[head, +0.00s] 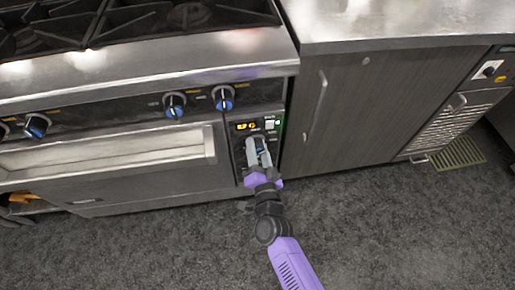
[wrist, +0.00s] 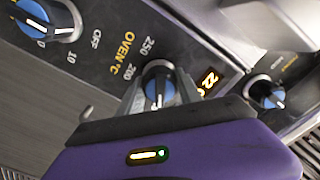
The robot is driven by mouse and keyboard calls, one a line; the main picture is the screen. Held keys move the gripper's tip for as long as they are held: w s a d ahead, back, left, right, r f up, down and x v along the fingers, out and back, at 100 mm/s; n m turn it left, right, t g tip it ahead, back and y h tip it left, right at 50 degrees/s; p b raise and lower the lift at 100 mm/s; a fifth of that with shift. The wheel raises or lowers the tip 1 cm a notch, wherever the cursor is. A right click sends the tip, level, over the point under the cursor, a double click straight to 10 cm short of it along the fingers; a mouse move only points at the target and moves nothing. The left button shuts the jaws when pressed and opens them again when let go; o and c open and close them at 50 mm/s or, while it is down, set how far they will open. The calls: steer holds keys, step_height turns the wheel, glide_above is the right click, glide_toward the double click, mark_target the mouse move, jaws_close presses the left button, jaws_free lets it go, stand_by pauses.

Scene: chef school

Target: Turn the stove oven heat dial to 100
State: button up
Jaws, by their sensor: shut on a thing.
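The oven heat dial (wrist: 158,82) is a round knob with a blue face and a pale pointer line. It sits on the dark control panel beside the printed words "OVEN °C", with the marks 200 and 250 close by. In the wrist view my gripper (wrist: 160,92) has one finger on each side of the dial, shut on it. Part of the dial and its lower marks are hidden by the fingers and purple gripper body, so I cannot tell the exact setting. In the head view my gripper (head: 259,152) is at the panel, covering most of the dial.
An orange digital display (head: 246,126) sits just above the dial. Another blue knob (wrist: 266,93) is close to the right in the wrist view, and one marked OFF (wrist: 47,20) is upper left. The oven door handle (head: 110,156) is left of my gripper. Open floor lies below.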

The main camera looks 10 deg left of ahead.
stand_by(0.4)
steer(key=o, duration=1.4)
steer(key=shift+c, duration=0.2)
steer(key=shift+s, duration=0.1)
steer(key=v, duration=0.7)
steer(key=shift+s+p, duration=0.3)
steer(key=shift+p, duration=0.1)
steer(key=shift+d, duration=0.1)
steer(key=s+d+r+n+g+h, duration=0.1)
steer(key=s+d+r+n+h, duration=0.1)
steer(key=s+d+r, duration=0.55)
steer(key=s+d+r+n+g+h, duration=0.1)
steer(key=s+d+r+n, duration=0.15)
steer(key=s+d, duration=0.9)
steer(key=s+d+r+n+g+h, duration=0.15)
steer(key=s+d+r, duration=0.35)
steer(key=s, duration=0.9)
step_height(320, 180, up, 14)
steer(key=a+p, duration=0.1)
steer(key=p, duration=1.1)
steer(key=shift+t+p, duration=0.4)
steer(key=shift+t, duration=0.05)
